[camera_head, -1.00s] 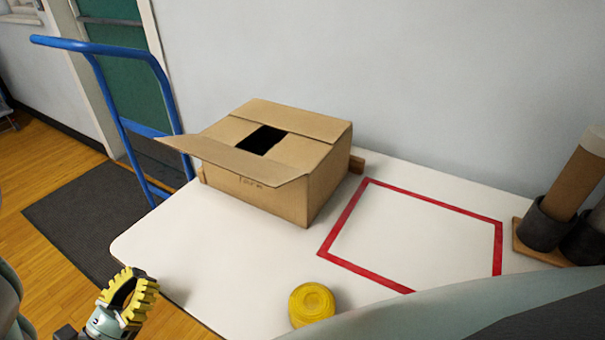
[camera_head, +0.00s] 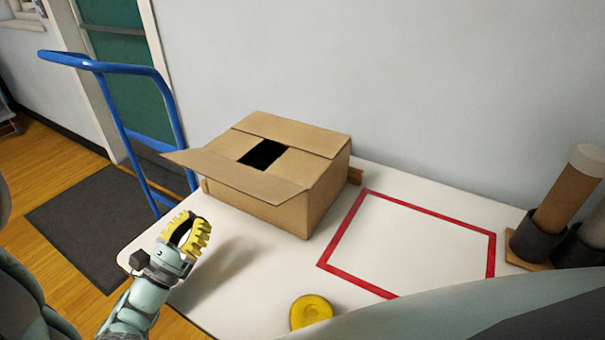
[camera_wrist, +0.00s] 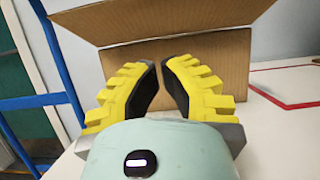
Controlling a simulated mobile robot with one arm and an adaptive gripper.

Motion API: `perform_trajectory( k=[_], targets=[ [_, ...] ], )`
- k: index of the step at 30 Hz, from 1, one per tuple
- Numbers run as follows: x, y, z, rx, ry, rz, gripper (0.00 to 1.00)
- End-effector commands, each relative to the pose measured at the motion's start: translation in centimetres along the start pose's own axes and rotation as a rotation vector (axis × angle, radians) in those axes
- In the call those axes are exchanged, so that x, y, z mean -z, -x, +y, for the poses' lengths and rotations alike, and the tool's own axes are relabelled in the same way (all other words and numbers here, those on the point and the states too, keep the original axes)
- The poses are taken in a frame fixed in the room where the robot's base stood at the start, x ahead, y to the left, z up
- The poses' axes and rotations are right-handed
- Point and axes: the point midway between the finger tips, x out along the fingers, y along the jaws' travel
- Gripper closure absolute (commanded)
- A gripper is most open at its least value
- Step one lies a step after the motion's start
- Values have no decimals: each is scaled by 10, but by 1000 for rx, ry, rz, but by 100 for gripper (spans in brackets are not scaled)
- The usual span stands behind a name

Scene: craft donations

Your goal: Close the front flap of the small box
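The small cardboard box (camera_head: 270,212) stands on the white table. Its front flap (camera_head: 235,174) sticks out open toward me, slanting over the front face. The other top flaps lie folded inward around a dark gap (camera_head: 262,154). My gripper (camera_head: 200,222), with yellow ridged fingers, is in front of the box at lower left, apart from it and empty. In the wrist view the fingertips (camera_wrist: 160,64) nearly meet, pointing at the box front (camera_wrist: 218,58). The flap (camera_wrist: 165,22) spans the top of that view, above and beyond the fingers.
A red taped outline (camera_head: 343,272) on the table (camera_head: 410,245) right of the box is empty. A yellow roll (camera_head: 310,311) lies near the front. A blue hand truck (camera_head: 125,130) stands left; cardboard tubes in dark holders (camera_head: 535,240) stand right. A wall is behind.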

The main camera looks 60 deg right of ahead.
Motion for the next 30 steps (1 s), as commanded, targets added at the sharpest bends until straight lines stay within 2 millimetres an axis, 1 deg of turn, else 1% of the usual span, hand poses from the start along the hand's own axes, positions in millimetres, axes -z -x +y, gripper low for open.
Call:
perform_trajectory(
  k=[1,6,9,12,17,30],
  targets=[
    [-1,-13,-3,8,4,-4,100],
    [0,-48,-3,8,4,-4,100],
    [-14,-58,-3,6,2,0,100],
    [-21,-65,-2,5,0,2,100],
    [-27,-72,-2,5,2,1,100],
    [-28,-73,-2,4,3,2,100]
  ],
)
